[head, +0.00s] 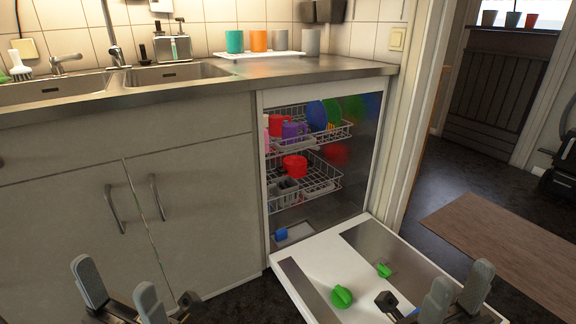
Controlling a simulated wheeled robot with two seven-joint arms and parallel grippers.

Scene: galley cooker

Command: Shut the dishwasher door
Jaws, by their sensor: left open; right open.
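The dishwasher (325,217) is built in under the right end of the counter. Its door (315,265) is fully lowered and lies about flat in front of the opening. Two green pieces lie on the door's inner face, a larger one (342,296) and a smaller one (383,270). My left gripper (118,290) is open and empty at the bottom left, in front of the cupboard doors and left of the dishwasher door. My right gripper (460,285) is open at the bottom right and overlaps the door's near right part in the picture. I cannot tell whether it touches the door.
Two racks (330,186) with colourful dishes sit inside the dishwasher. Cupboard handles (114,209) stick out on the left. The steel counter (290,72) holds a white tray (222,56) with several cups. A doorway and a brown rug (500,240) lie to the right.

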